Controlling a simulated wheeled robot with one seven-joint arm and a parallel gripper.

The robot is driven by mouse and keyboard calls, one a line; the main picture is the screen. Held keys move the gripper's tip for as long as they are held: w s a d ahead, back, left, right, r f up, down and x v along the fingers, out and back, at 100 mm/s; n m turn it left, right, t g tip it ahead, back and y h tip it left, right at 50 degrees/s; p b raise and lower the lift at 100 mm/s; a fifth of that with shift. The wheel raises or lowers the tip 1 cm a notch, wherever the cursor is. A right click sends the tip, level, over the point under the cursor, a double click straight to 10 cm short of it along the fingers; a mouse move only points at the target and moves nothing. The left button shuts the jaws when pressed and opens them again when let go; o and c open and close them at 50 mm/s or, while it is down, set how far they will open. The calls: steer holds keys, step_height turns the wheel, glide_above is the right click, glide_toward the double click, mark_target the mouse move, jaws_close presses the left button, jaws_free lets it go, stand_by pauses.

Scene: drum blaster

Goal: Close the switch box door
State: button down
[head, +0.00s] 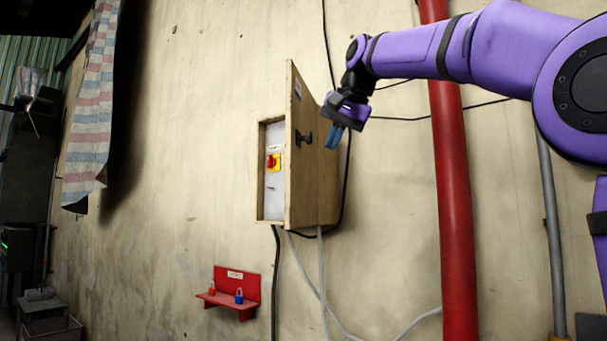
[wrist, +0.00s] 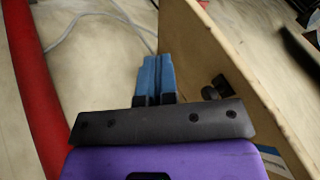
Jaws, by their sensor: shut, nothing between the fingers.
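The switch box (head: 272,122) is a wooden box on the wall, with a grey panel inside and a red-and-yellow rotary switch (head: 273,162). Its wooden door (head: 297,190) stands open, swung out from the wall, with a dark knob (head: 304,137) on it. The door also fills the right side of the wrist view (wrist: 210,60), with the knob (wrist: 218,88) near its edge. My gripper (head: 334,137) has blue fingers that are shut and empty. It is to the right of the door in the head view. In the wrist view the fingers (wrist: 156,75) are beside the door; I cannot tell if they touch it.
A red pipe (head: 452,200) runs down the wall to the right, with a thinner grey pipe (head: 552,230) beyond it. Cables hang below the box. A red shelf (head: 236,291) with padlocks is on the wall below left. A striped cloth (head: 92,110) hangs at left.

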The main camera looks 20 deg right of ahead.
glide_toward(292, 195)
step_height(292, 195, down, 4)
steer(key=d, duration=0.3)
steer(key=shift+w+a+f, duration=0.15)
steer(key=shift+w+a, duration=0.6)
steer(key=shift+a, duration=0.2)
steer(key=shift+w+a+f, duration=0.15)
steer(key=shift+w+a, duration=0.65)
steer(key=shift+a, duration=0.15)
steer(key=shift+a, duration=0.15)
